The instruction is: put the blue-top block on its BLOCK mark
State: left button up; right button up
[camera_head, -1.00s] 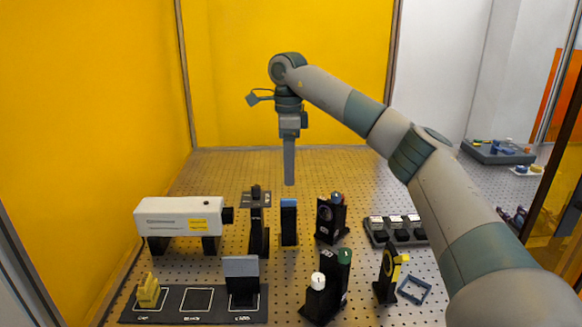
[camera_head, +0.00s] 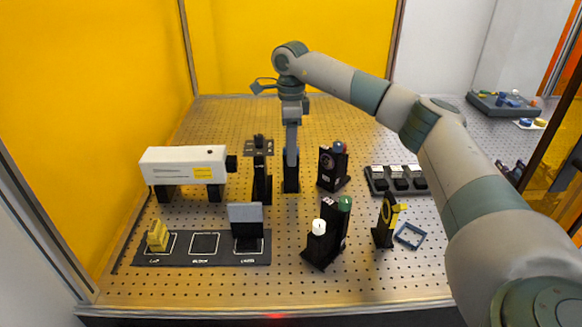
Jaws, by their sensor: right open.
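The blue-top block (camera_head: 291,184) stands upright on the perforated table, and its black lower body shows. My right gripper (camera_head: 291,160) points straight down at the block's top, with its open fingers covering the blue part. Whether the fingers are around the block or in front of it I cannot tell. The BLOCK mark (camera_head: 205,243) is the empty white-outlined square in the middle of the dark mat (camera_head: 180,261) at the front left. My left gripper is out of view.
A yellow piece (camera_head: 157,236) and a grey plate on a black stand (camera_head: 246,219) occupy the mat's outer squares. A white instrument (camera_head: 184,165) and a black post (camera_head: 262,180) stand left of the block. A dark mount (camera_head: 333,168) is close on its right.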

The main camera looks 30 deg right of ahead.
aim_at(291, 170)
notch_tip(291, 170, down, 7)
jog(key=shift+f+p, duration=0.1)
jog(key=shift+p, duration=0.85)
jog(key=shift+f, duration=0.4)
jog(key=c, duration=1.4)
jog(key=shift+o, duration=0.2)
jog(key=shift+r+p, duration=1.65)
jog(key=shift+r, duration=1.5)
